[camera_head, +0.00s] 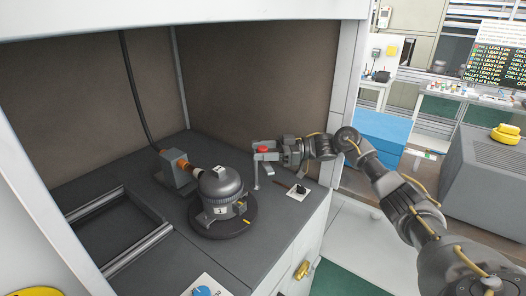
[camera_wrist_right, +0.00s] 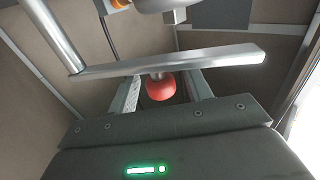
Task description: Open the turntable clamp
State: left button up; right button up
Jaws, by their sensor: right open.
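The turntable (camera_head: 222,224) is a dark round disc with a yellow mark, set in the grey bench. A dark, domed compressor (camera_head: 221,190) with a white "1" label sits on it. A red knob (camera_head: 263,149) shows at the end of my right arm, beside a thin upright metal post. In the right wrist view the red knob (camera_wrist_right: 160,88) hangs under a flat metal bar (camera_wrist_right: 170,62). My right gripper (camera_head: 267,155) is open, its fingers on either side of the knob; I cannot tell if they touch it. My left gripper is not in view.
A grey block with an orange-tipped nozzle (camera_head: 175,167) stands left of the compressor, with a cable rising from it. A small switch box (camera_head: 298,192) lies near the bench's right edge. A blue knob (camera_head: 202,291) is at the front. Cabin walls enclose the back and left.

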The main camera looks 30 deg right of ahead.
jog(key=b+v, duration=0.4)
jog(key=v, duration=0.7)
